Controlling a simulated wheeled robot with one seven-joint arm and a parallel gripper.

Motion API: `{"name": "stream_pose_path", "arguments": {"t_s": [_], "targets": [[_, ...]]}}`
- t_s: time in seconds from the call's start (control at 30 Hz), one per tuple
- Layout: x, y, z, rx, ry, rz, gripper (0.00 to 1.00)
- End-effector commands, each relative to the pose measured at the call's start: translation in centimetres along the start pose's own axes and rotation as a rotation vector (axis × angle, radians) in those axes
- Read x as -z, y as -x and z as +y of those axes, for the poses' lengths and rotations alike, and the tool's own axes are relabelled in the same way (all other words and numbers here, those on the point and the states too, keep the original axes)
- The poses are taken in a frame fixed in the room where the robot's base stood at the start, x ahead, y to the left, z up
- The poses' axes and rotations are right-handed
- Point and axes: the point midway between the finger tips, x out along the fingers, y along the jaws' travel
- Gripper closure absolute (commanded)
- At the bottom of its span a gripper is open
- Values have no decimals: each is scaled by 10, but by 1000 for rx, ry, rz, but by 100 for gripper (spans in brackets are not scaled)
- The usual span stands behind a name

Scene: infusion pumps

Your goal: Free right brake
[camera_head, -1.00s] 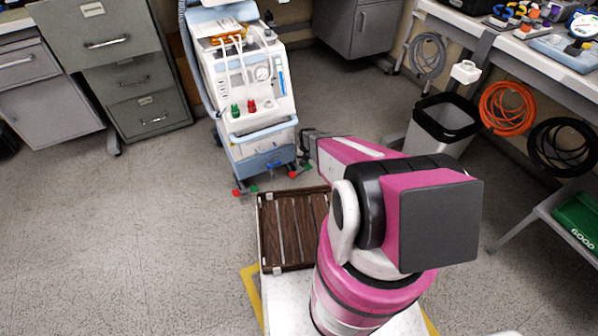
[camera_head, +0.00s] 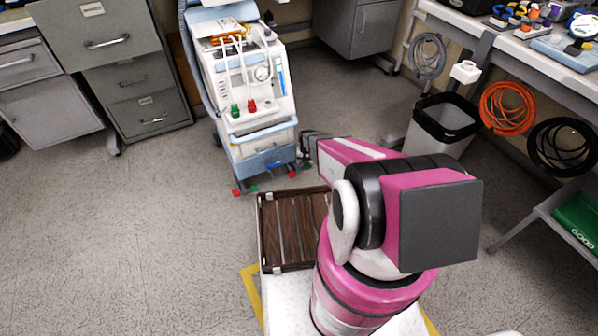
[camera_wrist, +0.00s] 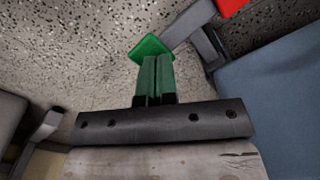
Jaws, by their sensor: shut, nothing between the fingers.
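The pump cart (camera_head: 250,95) stands on casters beyond my arm, with red and green brake tabs low at its front corners. At its right corner a red tab (camera_head: 292,174) shows in the head view. In the wrist view a green tab (camera_wrist: 150,47) lies just past my fingertips, and a red tab (camera_wrist: 231,6) is at the top right. My gripper (camera_wrist: 154,60) is shut and empty, its dark green fingers overlapping the green tab's lower edge in the picture. I cannot tell whether they touch. In the head view my gripper (camera_head: 307,145) is beside the cart's lower right side.
A brown slatted tray (camera_head: 292,230) lies in front of me. A waste bin (camera_head: 440,125) stands right of the cart, beside a workbench (camera_head: 500,45) with hanging hoses. Grey cabinets (camera_head: 130,80) stand at the left. The floor at left is clear.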

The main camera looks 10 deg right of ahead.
Motion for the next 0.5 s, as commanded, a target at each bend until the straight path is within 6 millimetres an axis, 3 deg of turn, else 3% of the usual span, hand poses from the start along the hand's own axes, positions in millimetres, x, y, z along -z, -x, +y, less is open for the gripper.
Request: {"name": "stream_pose_path", "arguments": {"t_s": [0.5], "targets": [[0,-7,0,0,0,0,100]]}}
